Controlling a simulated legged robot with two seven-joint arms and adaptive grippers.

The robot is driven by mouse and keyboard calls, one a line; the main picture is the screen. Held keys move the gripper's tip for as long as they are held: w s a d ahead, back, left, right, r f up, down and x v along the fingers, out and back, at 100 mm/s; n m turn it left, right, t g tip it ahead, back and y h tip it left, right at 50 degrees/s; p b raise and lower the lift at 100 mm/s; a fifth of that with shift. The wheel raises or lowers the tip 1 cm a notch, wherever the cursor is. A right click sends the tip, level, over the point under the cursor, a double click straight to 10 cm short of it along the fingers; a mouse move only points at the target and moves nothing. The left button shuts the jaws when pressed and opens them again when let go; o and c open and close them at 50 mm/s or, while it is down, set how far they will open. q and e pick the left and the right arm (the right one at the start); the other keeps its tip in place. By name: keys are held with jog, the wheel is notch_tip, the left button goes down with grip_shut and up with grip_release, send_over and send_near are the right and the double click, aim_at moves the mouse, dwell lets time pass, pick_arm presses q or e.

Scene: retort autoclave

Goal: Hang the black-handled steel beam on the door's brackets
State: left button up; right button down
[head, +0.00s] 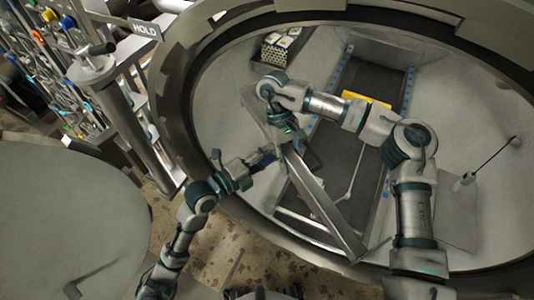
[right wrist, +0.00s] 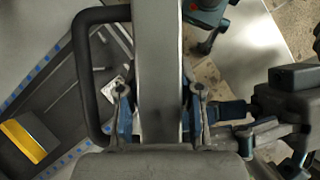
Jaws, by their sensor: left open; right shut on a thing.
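The steel beam (head: 322,205) is a long grey bar held at a slant across the round chamber opening. In the right wrist view the beam (right wrist: 158,60) runs up the middle, with a black loop handle (right wrist: 84,75) at its left side. My right gripper (right wrist: 160,112) is shut on the beam, one finger on each side; in the head view it (head: 296,148) is partly hidden. My left gripper (head: 268,158) is open close beside the beam; contact is unclear. It also shows in the right wrist view (right wrist: 228,111). A round grey panel (head: 65,220), perhaps the door, is at lower left; I cannot make out brackets.
The chamber's thick rim (head: 175,110) surrounds the work area. Inside are a crate of cartons (head: 277,48), a dark floor track (head: 365,75), a yellow block (head: 366,99) and a thin rod on a pale base (head: 466,181). A post with a HOLD sign (head: 145,29) stands at left.

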pick_arm(q)
jog(key=shift+a, duration=0.1)
grip_shut()
grip_release()
jog(key=v, duration=1.2)
